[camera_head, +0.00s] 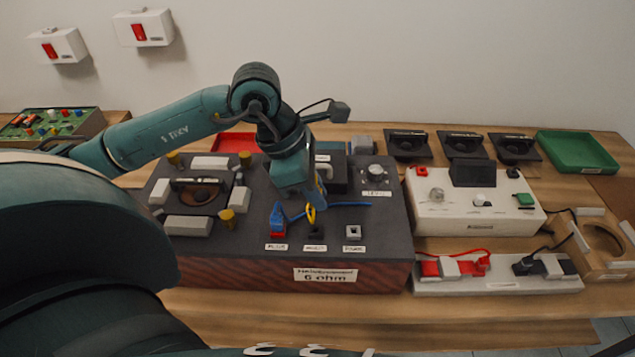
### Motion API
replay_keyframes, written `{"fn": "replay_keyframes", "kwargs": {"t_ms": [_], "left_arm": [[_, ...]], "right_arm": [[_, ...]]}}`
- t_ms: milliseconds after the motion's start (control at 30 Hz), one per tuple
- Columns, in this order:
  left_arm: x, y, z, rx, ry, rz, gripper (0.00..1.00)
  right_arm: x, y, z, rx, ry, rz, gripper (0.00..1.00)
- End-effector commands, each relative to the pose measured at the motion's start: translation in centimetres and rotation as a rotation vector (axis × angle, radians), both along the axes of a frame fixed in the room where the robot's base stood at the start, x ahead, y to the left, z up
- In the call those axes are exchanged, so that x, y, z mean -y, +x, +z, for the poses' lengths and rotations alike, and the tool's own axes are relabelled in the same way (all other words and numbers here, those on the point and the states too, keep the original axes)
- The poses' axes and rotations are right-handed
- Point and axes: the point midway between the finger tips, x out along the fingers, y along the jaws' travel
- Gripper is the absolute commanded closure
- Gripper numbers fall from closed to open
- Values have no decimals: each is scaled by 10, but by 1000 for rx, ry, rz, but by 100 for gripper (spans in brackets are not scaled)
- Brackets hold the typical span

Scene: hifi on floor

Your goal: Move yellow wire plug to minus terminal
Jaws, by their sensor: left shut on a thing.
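The yellow wire plug (311,215) is held in my left gripper (306,204), which points down over the dark box's front part. The plug's lower end is right above or at the black minus terminal (315,233); I cannot tell whether it is inserted. To the left, a blue plug (277,212) stands at the red plus terminal (279,232). A grey terminal (353,232) stands to the right, with a label that is hard to read. My left wrist hides part of the box top. My right gripper is not in view.
The dark box (375,255) is labelled 6 ohm. A blue wire (350,204) lies behind the terminals. To the right stand a white device (480,222) and a white strip (500,285) with red and black plugs. A green tray (577,152) is at the back right.

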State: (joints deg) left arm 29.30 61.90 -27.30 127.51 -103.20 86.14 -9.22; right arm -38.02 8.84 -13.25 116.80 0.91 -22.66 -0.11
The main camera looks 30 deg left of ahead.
Motion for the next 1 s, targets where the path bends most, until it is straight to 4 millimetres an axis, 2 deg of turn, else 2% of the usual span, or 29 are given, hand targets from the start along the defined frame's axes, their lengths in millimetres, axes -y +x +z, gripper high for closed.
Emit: {"fn": "replay_keyframes", "kwargs": {"t_ms": [267, 700, 1000], "left_arm": [[0, -2, -9, -2, 0, -7, 100], [0, -1, -45, -2, 0, -5, 100], [0, -1, -48, 0, 1, -5, 100]], "right_arm": [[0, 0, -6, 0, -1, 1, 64], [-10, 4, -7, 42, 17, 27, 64], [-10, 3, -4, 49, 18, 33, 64]]}}
